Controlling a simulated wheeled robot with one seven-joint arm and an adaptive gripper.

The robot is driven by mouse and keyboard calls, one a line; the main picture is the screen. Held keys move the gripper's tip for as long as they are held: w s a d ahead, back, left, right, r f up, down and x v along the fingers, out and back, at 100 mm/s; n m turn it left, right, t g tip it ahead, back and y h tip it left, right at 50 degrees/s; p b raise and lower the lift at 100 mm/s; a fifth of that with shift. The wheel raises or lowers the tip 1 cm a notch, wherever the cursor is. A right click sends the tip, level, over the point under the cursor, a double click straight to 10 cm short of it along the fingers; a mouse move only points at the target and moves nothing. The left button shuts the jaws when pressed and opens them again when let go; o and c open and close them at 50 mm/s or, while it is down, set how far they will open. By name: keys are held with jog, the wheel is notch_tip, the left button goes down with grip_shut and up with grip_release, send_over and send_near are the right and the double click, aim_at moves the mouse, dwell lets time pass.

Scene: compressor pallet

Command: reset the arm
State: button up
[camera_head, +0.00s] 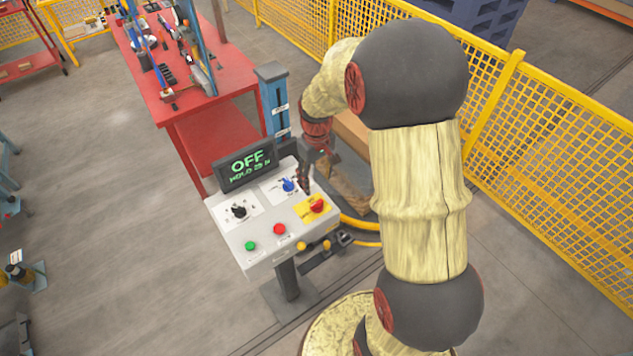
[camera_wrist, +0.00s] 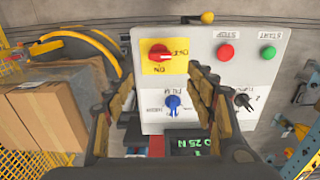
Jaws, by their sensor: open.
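My gripper (camera_wrist: 160,100) is open and empty in the wrist view, its two fingers spread in front of the control panel (camera_wrist: 200,45). In the head view my arm reaches over from the right and my gripper (camera_head: 305,172) hangs just above the panel's right side, near the blue knob (camera_head: 289,185) and the red rotary switch (camera_head: 317,206). The switch also shows in the wrist view (camera_wrist: 160,53), as does the blue knob (camera_wrist: 173,101) between the fingers. I cannot tell whether a fingertip touches the panel. The display (camera_head: 247,164) reads OFF with a smaller line below.
The panel also has a black knob (camera_head: 239,211), a green button (camera_head: 250,246) and a red button (camera_head: 279,229). A red workbench (camera_head: 225,75) with tools stands behind it. Cardboard boxes (camera_wrist: 50,115) lie beside the panel.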

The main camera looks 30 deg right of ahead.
dwell(0.5)
jog(key=s+a+r+t+b, duration=0.2)
jog(key=s+a+r+b, duration=0.1)
jog(key=s+a+b, duration=0.4)
jog(key=s+a+r+t+b, duration=0.3)
jog(key=s+a+b, duration=0.5)
jog(key=s, duration=0.4)
jog(key=shift+s+r+m+t+b, duration=0.15)
jog(key=shift+r+m+t+b, duration=0.15)
jog(key=shift+b, duration=0.35)
